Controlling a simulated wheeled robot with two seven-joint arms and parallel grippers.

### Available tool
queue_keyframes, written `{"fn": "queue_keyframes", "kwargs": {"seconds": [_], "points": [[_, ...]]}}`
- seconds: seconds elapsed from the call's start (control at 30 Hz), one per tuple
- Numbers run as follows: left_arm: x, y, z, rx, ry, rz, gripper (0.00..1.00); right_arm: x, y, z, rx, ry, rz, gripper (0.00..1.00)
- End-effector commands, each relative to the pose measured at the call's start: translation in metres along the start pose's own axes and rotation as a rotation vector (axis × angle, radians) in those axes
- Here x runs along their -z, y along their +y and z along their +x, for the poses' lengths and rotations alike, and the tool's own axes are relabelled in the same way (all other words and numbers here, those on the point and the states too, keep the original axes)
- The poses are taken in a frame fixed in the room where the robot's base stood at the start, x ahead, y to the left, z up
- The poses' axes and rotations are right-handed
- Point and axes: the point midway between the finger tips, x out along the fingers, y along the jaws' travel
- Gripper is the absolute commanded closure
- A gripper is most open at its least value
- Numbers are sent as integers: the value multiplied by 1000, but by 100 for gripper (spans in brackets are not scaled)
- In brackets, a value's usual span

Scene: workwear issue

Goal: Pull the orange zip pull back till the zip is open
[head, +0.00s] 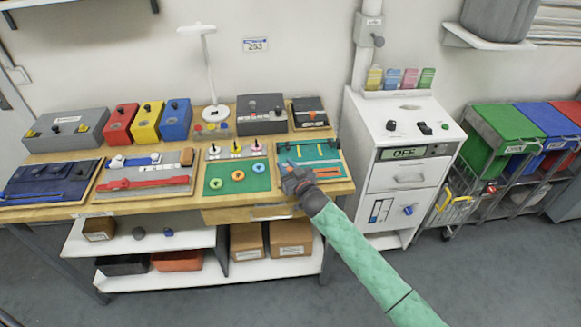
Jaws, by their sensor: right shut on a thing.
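My right gripper (292,172) comes in from the lower right over the front left part of a teal board (326,173) on the wooden bench. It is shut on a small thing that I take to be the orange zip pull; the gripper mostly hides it. A thin dark line, which looks like the zip, runs across the board to the right of the gripper. How far the zip is open is too small to tell. My left gripper is not in view.
Left of the gripper lies a green mat with coloured rings (238,176). Further left are a board with a red strap (148,182) and a dark blue board (45,185). Coloured boxes and a grey box (262,115) stand behind. A white cabinet (400,165) is to the right.

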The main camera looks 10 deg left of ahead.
Motion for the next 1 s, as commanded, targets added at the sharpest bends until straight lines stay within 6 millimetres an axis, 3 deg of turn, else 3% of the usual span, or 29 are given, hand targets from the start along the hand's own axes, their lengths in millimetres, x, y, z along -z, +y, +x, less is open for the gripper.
{"fn": "queue_keyframes", "kwargs": {"seconds": [0.13, 0.17, 0.23, 0.63, 0.77, 1.0], "points": [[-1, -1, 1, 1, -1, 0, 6, 1, -3, 1, 4, 3, 2, 100], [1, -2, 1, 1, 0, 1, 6, 1, -4, 1, 5, 3, 2, 70], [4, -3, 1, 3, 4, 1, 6, 1, -3, 1, 4, 3, 2, 56], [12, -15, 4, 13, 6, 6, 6, -2, -2, -6, 2, 1, 1, 55], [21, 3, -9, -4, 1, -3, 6, -3, -1, -21, 3, 2, 2, 55], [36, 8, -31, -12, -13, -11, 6, -2, -2, -56, 4, 2, 1, 55]]}}
